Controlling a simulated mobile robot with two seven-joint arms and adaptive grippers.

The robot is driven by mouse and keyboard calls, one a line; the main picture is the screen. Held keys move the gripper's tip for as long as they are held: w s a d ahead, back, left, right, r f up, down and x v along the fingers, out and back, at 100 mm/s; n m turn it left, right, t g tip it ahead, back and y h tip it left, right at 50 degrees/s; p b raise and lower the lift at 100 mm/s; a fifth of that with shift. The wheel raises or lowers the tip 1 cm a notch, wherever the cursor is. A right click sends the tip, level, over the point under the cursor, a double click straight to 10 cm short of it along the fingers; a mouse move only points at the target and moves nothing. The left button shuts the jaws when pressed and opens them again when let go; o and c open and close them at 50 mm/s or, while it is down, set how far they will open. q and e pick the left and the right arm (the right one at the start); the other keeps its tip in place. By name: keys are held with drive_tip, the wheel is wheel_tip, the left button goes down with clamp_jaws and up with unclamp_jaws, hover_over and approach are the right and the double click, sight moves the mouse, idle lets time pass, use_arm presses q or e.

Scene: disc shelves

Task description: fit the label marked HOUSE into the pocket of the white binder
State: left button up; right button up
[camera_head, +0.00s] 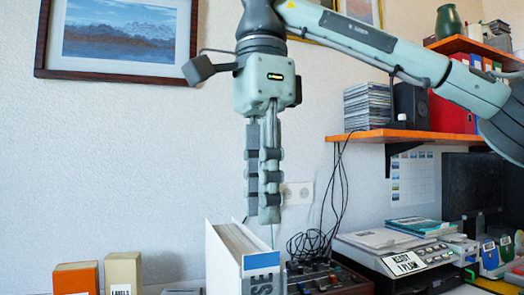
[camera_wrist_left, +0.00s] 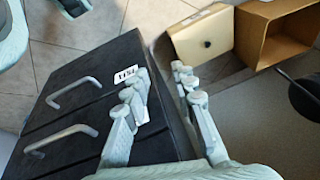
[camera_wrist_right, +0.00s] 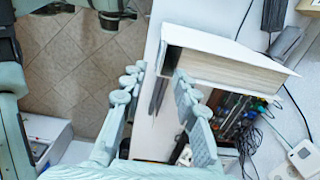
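The white binder (camera_head: 222,262) stands upright at the lower middle of the head view, with pages between its covers. The binder (camera_wrist_right: 225,47) also shows in the right wrist view. My right gripper (camera_head: 268,218) points down just above the spine; its fingers stand apart in the right wrist view (camera_wrist_right: 158,85). My left gripper (camera_wrist_left: 155,85) is open and empty, away from the binder.
An orange box (camera_head: 75,279) and a beige box (camera_head: 123,273) stand left of the binder. A dark drawer cabinet (camera_wrist_left: 80,100) is below my left gripper.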

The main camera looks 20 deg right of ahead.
wheel_tip(320, 180, up, 6)
idle(0.4)
idle(0.4)
